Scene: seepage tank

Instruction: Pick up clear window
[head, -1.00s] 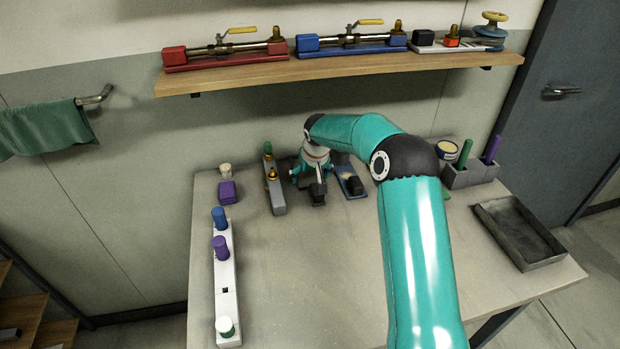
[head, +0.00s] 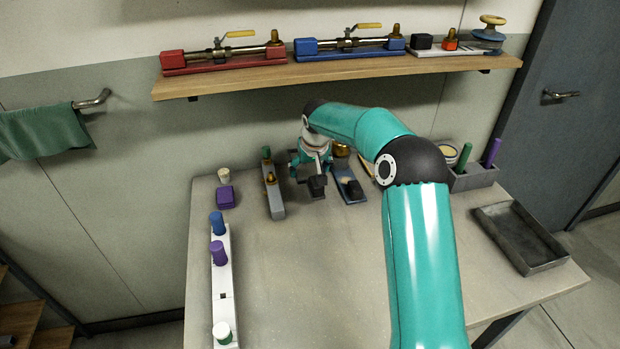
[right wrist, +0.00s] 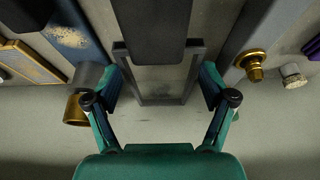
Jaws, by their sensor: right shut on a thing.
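My right gripper (head: 316,182) is over the back of the workbench, between a grey block and a blue base. In the right wrist view its two teal fingers (right wrist: 160,72) are closed in on a dark piece with a black upper block (right wrist: 152,30). A thin dark rectangular frame (right wrist: 162,102) shows between and beyond the fingers, with bench surface visible through its middle. This looks like the clear window; the pane itself is hard to make out. In the head view the arm and gripper hide most of it. My left gripper is not in view.
The grey block (head: 273,192) with brass and green parts stands close left, the blue base (head: 349,186) close right. A white rail (head: 224,277), purple block (head: 225,196), grey tray (head: 520,265) and pen holder (head: 472,178) are farther off. A shelf (head: 340,74) overhangs behind. The bench middle is clear.

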